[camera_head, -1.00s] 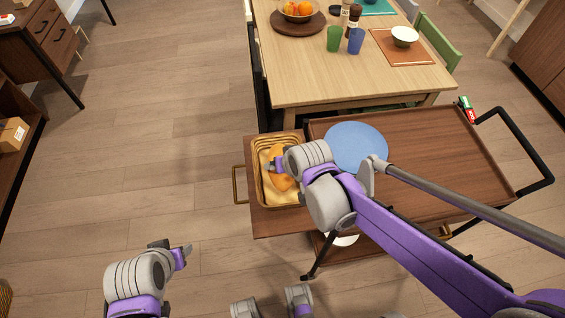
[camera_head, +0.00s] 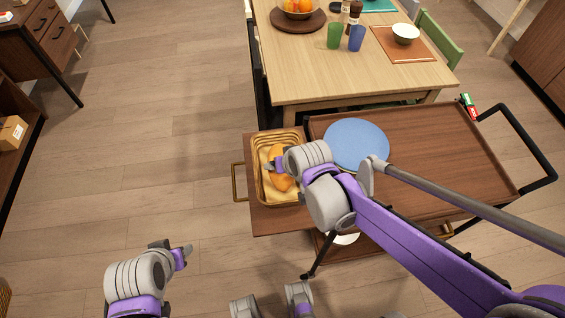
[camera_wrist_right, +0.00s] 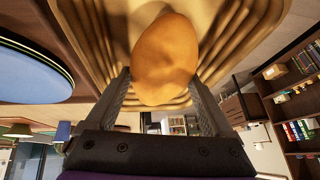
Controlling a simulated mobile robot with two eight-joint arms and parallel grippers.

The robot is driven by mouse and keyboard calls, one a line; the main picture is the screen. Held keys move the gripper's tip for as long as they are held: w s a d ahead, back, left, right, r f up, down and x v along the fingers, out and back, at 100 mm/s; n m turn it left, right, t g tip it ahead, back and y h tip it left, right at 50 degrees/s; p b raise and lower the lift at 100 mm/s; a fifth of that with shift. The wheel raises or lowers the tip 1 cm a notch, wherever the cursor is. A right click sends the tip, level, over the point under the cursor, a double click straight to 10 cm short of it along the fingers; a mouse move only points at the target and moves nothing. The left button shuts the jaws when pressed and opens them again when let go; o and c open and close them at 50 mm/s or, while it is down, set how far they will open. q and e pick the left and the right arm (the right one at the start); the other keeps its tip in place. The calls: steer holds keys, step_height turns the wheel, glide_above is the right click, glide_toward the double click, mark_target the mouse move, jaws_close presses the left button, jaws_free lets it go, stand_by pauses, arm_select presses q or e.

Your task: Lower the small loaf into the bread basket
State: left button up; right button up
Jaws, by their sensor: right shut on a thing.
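The small loaf (camera_head: 283,183) is orange-brown and shows in the bread basket's opening in the head view. My right gripper (camera_head: 273,166) is shut on it from above and hides part of it. In the right wrist view the loaf (camera_wrist_right: 165,58) sits between the two fingers of my right gripper (camera_wrist_right: 160,80), with the basket's ridged inner walls (camera_wrist_right: 100,40) around it. I cannot tell if the loaf touches the basket's bottom. The tan bread basket (camera_head: 259,168) stands on the cart's left end. My left gripper (camera_head: 184,254) is away over the floor, its opening unclear.
A round blue plate (camera_head: 356,145) lies right of the basket on the brown cart (camera_head: 430,150). The dining table (camera_head: 350,80) stands behind with cups and a fruit bowl (camera_head: 298,8). Open floor (camera_head: 150,180) lies left of the cart.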

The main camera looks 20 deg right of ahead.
steer(key=shift+f, duration=0.2)
stand_by(0.6)
steer(key=o, duration=1.2)
steer(key=p+v, duration=0.2)
steer(key=v, duration=0.8)
steer(key=shift+n+g+h, duration=0.4)
steer(key=shift+n+h, duration=0.1)
steer(key=shift+h, duration=0.1)
steer(key=s+d+p, duration=0.1)
steer(key=s, duration=0.2)
steer(key=s+d+p, duration=0.1)
steer(key=s+d, duration=0.1)
steer(key=s, duration=0.1)
steer(key=s+d+f+p, duration=0.1)
steer(key=s+p, duration=0.1)
steer(key=s, duration=0.1)
steer(key=shift+s+d, duration=0.3)
steer(key=shift+d, duration=0.05)
